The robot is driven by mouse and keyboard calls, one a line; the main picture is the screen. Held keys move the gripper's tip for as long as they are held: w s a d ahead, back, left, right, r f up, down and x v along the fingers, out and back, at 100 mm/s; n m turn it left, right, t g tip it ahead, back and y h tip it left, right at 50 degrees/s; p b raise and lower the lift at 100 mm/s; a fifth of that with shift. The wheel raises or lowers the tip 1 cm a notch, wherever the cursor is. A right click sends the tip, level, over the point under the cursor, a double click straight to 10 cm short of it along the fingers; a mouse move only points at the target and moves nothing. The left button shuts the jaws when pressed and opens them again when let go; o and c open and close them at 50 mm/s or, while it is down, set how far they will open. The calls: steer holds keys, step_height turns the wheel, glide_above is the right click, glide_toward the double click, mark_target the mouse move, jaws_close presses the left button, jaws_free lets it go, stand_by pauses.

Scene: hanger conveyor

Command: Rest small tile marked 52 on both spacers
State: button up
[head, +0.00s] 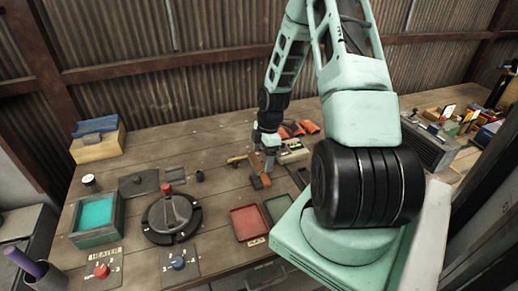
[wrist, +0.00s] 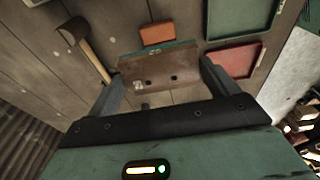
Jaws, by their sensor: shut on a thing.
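My gripper (head: 269,160) is low over the middle of the workbench in the head view. In the wrist view, my gripper (wrist: 160,68) is shut on a wide brown piece (wrist: 152,76), which spans the gap between its two fingers. The piece has two dark spots, a pale mark near its left end and a teal strip along its far edge. I cannot read a 52 on it. A small orange block (wrist: 157,33) lies just beyond it; this block also shows below my gripper in the head view (head: 266,179). I cannot make out the spacers for certain.
A mallet (wrist: 86,45) lies left of the fingers. A red tray (head: 249,222) and a green tray (head: 277,208) lie nearby. A round dark device with a red knob (head: 171,217) and a teal-filled box (head: 97,217) stand to the left.

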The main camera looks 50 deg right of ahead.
steer(key=shift+f+b, duration=2.6)
steer(key=shift+f, duration=0.7)
steer(key=o, duration=0.8)
steer(key=shift+o, duration=0.2)
step_height(320, 180, up, 17)
steer(key=s+d+b, duration=0.1)
steer(key=d+b, duration=0.1)
steer(key=shift+s+r, duration=0.15)
steer(key=shift+s, duration=0.1)
steer(key=a+m+b, duration=0.1)
steer(key=a+b, duration=0.1)
steer(key=a, duration=2.6)
steer(key=s+a+m+b, duration=0.2)
steer(key=s+a, duration=1.3)
steer(key=shift+s+a+m+g+h, duration=0.15)
steer(key=shift+m+g+h, duration=0.25)
